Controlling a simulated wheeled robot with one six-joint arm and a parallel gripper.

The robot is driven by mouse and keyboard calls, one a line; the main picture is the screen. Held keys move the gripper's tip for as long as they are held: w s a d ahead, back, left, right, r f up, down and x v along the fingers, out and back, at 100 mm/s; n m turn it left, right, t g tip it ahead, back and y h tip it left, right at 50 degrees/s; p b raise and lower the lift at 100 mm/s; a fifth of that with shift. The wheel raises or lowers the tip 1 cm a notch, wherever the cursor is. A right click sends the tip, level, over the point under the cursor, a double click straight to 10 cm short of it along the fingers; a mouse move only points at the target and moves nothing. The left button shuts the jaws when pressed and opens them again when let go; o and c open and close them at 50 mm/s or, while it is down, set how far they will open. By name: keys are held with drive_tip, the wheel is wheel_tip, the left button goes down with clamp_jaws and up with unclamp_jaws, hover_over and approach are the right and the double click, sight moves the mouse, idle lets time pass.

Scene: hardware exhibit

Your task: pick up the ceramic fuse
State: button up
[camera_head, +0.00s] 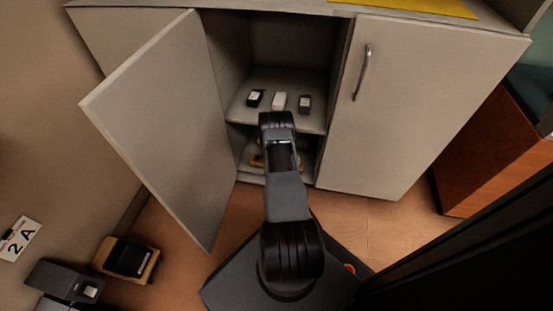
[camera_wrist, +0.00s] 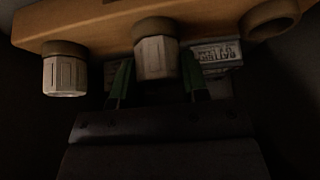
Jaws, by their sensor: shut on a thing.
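In the wrist view a white ceramic fuse (camera_wrist: 155,58) with a brown end sits between the two green-edged fingers of my gripper (camera_wrist: 156,66). The fingers are shut on it. Its brown end is at a wooden strip (camera_wrist: 110,22); I cannot tell whether it is still seated there. A second, similar white fuse (camera_wrist: 64,75) is at the strip on the left, apart from the fingers. In the head view my arm reaches into the open cabinet and hides the gripper and the fuse. Part of a wooden piece (camera_head: 257,161) shows on the lower shelf.
A brown ring (camera_wrist: 271,18) is at the strip's right end. A lettered block (camera_wrist: 217,54) lies behind the right finger. The left cabinet door (camera_head: 165,125) is open; the right door (camera_head: 415,100) is shut.

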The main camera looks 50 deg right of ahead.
drive_tip(key=c, duration=0.3)
drive_tip(key=shift+c, duration=0.2)
wheel_tip(320, 180, up, 3)
drive_tip(key=shift+r+p, duration=0.2)
drive_tip(key=shift+p, duration=1.05)
drive_tip(key=s+a+r+p, duration=0.4)
drive_tip(key=s+a+r, duration=0.5)
drive_tip(key=a, duration=0.1)
drive_tip(key=shift+s+a+r+p, duration=0.2)
drive_tip(key=shift+s+r+p, duration=0.05)
drive_tip(key=shift+r+p, duration=0.1)
